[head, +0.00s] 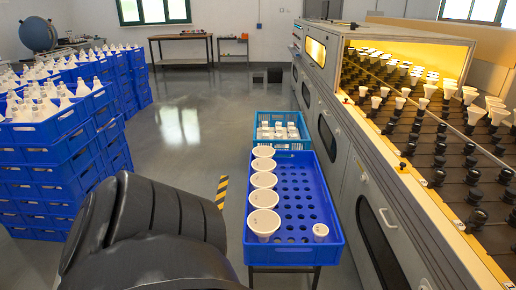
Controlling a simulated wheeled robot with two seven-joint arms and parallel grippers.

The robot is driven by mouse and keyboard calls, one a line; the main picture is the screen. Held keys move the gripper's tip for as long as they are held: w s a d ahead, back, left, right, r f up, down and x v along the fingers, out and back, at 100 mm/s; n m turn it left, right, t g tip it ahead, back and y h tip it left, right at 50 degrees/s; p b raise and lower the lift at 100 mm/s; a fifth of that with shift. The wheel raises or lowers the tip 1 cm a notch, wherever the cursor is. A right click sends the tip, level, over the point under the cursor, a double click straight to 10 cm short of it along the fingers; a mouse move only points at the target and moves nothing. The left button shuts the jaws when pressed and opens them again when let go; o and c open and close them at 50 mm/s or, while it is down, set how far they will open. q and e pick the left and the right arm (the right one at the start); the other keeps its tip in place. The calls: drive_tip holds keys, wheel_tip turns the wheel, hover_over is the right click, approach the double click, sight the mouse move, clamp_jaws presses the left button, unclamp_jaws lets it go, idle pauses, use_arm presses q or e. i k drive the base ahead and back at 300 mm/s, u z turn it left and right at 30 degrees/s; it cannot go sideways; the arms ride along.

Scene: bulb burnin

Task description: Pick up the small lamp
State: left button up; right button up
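The small lamp (320,231), white with a round top, sits at the near right corner of a blue crate (248,245) with a holed insert. Several larger white lamps (263,222) stand in a column along the crate's left side. A dark arm part of mine fills the lower left of the head view, left of the crate and apart from the small lamp. Neither of my grippers shows.
A long grey machine (375,215) with a rack of sockets and white lamps (429,90) runs close along the crate's right side. A lighter blue crate (262,118) of white bulbs stands behind. Stacked blue crates (45,160) are at left. The floor between is clear.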

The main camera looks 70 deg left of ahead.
sight(320, 231)
drive_tip(key=u, duration=2.85)
drive_tip(key=k, duration=1.1)
drive_tip(key=z, duration=0.9)
drive_tip(key=i, duration=1)
drive_tip(key=u, duration=1.45)
drive_tip(key=i, duration=0.9)
drive_tip(key=z, duration=2.85)
drive_tip(key=i, duration=0.5)
